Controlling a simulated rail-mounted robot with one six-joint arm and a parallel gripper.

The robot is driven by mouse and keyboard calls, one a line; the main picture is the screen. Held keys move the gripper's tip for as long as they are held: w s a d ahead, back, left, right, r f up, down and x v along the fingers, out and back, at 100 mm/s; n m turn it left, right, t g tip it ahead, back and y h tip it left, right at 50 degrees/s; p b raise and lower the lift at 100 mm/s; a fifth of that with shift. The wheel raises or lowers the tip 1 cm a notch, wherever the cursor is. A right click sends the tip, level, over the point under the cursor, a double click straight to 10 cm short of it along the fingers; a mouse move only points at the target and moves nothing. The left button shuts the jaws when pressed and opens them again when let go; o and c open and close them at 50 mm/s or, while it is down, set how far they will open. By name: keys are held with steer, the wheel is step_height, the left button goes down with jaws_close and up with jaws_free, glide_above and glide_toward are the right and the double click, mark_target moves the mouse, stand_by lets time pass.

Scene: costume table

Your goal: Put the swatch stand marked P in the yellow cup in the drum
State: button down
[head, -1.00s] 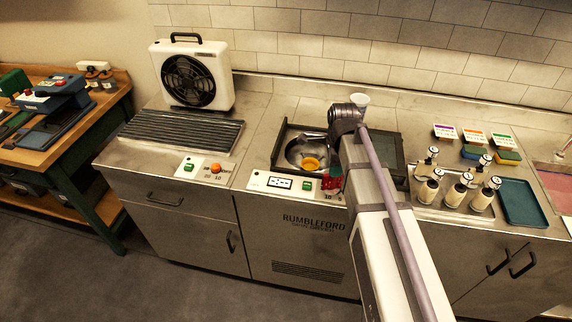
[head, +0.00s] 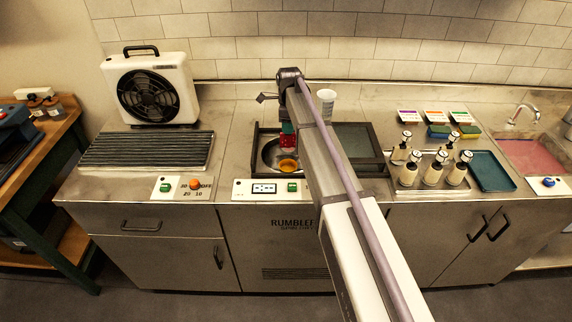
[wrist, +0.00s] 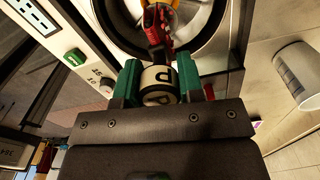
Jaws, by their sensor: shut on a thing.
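My gripper (wrist: 160,82) has its green fingers shut on the swatch stand (wrist: 158,78), a pale cylinder marked P. A red part (wrist: 158,25) extends from it toward the drum, and shows in the head view (head: 288,143) just below the gripper (head: 288,128). The drum (head: 267,152) is a round metal bowl set in the counter. The yellow cup (head: 288,166) sits inside it, below the held stand. In the wrist view the drum's rim (wrist: 215,22) lies beyond the fingers, and the red part covers most of the yellow cup. I cannot tell whether the stand touches the cup.
A dark frame surrounds the drum, with a control panel (head: 268,188) in front. A white cup (head: 326,103) stands behind my arm. Several pale bottles (head: 432,172) and a blue tray (head: 490,171) are at right. A fan (head: 153,88) and ribbed rack (head: 146,150) are at left.

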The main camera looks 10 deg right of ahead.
mark_target(288, 146)
steer(key=shift+f+b, duration=4.6)
steer(key=shift+f, duration=0.6)
steer(key=shift+f, duration=0.1)
steer(key=c, duration=0.7)
jaws_free()
steer(key=shift+c, duration=0.2)
